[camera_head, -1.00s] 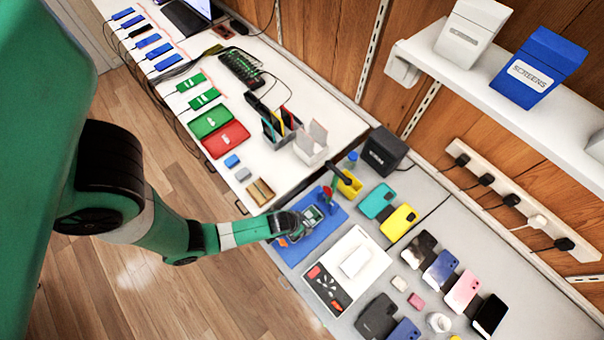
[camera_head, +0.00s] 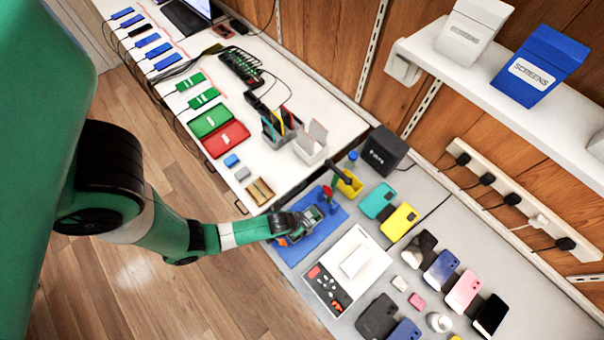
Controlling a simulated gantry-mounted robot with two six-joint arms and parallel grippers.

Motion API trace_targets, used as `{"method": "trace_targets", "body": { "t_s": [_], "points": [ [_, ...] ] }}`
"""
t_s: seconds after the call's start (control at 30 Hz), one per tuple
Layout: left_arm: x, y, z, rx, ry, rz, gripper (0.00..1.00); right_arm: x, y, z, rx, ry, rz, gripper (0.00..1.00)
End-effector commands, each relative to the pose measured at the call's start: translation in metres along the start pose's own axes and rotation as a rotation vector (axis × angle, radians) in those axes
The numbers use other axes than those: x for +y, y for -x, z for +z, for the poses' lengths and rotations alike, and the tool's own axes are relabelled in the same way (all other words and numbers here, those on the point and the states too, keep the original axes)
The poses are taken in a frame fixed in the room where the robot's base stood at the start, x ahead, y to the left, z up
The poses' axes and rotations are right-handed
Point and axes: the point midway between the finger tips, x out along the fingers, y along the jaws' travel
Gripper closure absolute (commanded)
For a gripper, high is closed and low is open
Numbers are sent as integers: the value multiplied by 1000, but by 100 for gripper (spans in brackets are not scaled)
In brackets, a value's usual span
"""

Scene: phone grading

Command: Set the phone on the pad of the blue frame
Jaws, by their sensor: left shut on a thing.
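My left gripper (camera_head: 307,222) is over the blue mat (camera_head: 325,232) at the front of the grey bench. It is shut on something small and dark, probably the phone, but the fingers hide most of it. I cannot tell whether it touches the mat. Several blue frames (camera_head: 153,41) lie in a row with cables at the far left end of the white table, well away from the gripper. Their pads are too small to make out. My right gripper is not in view.
Green trays (camera_head: 211,119) and a red tray (camera_head: 226,139) lie between the mat and the blue frames. A pen holder (camera_head: 280,126) and a grey holder (camera_head: 311,145) stand upright nearby. A white tray (camera_head: 347,270) and several phones (camera_head: 463,291) lie to the right.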

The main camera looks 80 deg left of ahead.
Motion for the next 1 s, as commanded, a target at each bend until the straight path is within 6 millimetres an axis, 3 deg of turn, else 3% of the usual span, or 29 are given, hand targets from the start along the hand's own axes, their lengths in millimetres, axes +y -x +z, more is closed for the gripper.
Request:
{"method": "trace_targets", "body": {
  "t_s": [0.33, 0.37, 0.43, 1.0],
  "points": [
    [0, -1, 0, 1, 0, 0, 73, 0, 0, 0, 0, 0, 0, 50],
    [0, -1, 0, 1, 0, 0, 11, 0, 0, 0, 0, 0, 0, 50],
    [0, -1, 0, 1, 0, 0, 0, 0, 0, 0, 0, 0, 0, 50],
    [0, 0, 0, 0, 0, 0, 0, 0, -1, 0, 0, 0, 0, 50]
  ]
}}
